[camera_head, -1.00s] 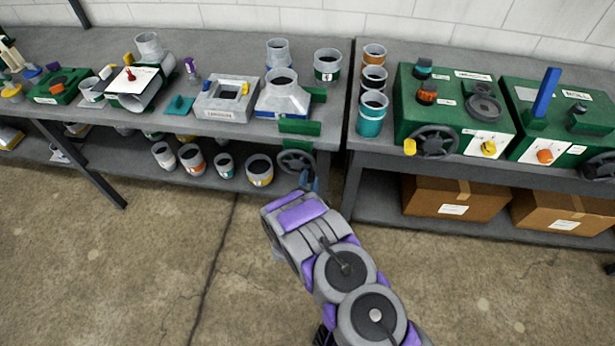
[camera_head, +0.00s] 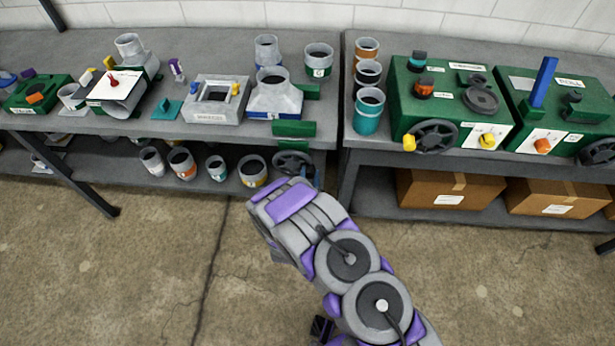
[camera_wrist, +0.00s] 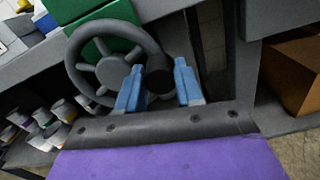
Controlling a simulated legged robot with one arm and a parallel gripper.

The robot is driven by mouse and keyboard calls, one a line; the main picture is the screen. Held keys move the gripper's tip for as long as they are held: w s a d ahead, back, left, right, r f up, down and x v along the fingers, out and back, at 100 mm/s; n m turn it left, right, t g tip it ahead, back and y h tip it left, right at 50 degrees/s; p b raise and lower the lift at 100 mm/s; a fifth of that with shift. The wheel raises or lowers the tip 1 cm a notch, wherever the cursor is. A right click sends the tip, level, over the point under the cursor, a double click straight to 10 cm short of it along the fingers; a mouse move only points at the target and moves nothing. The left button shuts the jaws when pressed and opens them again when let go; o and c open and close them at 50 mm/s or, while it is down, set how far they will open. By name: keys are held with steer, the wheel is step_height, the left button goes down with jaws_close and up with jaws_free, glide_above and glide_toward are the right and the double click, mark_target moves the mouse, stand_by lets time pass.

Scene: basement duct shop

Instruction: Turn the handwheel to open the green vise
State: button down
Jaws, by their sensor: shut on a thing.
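The green vise (camera_head: 295,129) is at the front right corner of the left bench. A grey duct transition piece (camera_head: 275,98) with a blue band sits against it; I cannot tell whether the jaws hold it. The dark spoked handwheel (camera_head: 292,163) hangs at the vise's front, below the bench top, and is large in the wrist view (camera_wrist: 112,70). My gripper (camera_wrist: 159,78) has its two blue fingers on either side of a dark knob (camera_wrist: 158,73) at the wheel's right rim, and is shut on it. In the head view my forearm partly hides the gripper.
Several cans (camera_head: 216,167) stand on the lower left shelf, cardboard boxes (camera_head: 445,188) on the right one. The concrete floor in front is clear.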

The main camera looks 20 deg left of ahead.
steer(key=shift+r, duration=0.3)
stand_by(0.6)
steer(key=c, duration=0.7)
jaws_free()
steer(key=shift+a+f, duration=0.1)
steer(key=shift+c, duration=0.2)
steer(key=p+v, duration=0.3)
steer(key=v, duration=1.4)
steer(key=shift+p, duration=0.3)
steer(key=shift+s, duration=0.15)
